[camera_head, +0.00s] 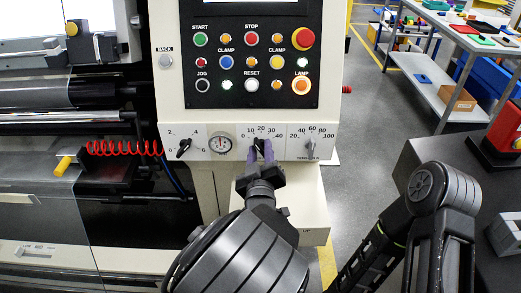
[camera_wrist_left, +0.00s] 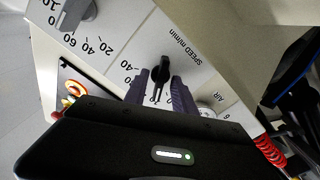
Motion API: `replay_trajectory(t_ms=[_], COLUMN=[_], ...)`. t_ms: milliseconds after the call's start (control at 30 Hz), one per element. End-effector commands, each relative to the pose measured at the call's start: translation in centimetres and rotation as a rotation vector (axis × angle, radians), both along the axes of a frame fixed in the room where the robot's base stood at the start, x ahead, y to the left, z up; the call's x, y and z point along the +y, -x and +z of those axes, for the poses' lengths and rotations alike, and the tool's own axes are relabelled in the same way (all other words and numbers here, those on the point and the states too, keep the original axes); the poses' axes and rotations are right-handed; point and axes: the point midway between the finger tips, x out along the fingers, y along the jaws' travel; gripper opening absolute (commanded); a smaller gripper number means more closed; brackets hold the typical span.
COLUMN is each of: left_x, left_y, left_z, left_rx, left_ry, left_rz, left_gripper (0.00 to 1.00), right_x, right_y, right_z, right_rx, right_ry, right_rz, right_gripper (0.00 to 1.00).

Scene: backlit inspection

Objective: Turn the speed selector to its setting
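The speed selector (camera_head: 261,143) is a black knob on the white dial strip, on the middle dial marked 0 to 40. In the left wrist view the selector (camera_wrist_left: 163,68) sits on a plate labelled "SPEED m/min". My left gripper (camera_head: 262,152) is in front of it with its dark fingers pointing at the panel. In the left wrist view the left gripper (camera_wrist_left: 160,85) is open, one finger on each side of the knob, with narrow gaps showing. The fingers partly hide the knob, and its exact setting is hard to read. My right gripper is out of view.
Push buttons and a red emergency stop (camera_head: 303,39) are above. A red coiled hose (camera_head: 125,148) hangs at left.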

Motion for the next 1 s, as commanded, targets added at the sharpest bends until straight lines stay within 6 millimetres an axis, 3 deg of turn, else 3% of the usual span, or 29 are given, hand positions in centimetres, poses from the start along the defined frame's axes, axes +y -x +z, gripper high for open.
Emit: replay_trajectory(t_ms=[200, 600, 1000], left_x=[0.00, -0.01, 0.00], left_y=[-0.02, 0.01, 0.01], left_z=[-0.01, 0.00, -0.01], left_rx=[0.000, 0.000, 0.000], left_ry=[0.000, 0.001, 0.000], left_rz=[0.000, 0.000, 0.000], left_gripper=[0.32, 0.00, 0.00], right_x=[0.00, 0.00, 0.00], right_y=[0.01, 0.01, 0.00], right_z=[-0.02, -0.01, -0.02], right_rx=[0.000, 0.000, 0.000], right_ry=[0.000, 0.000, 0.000], right_rz=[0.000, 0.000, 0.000], right_gripper=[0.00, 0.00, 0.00])
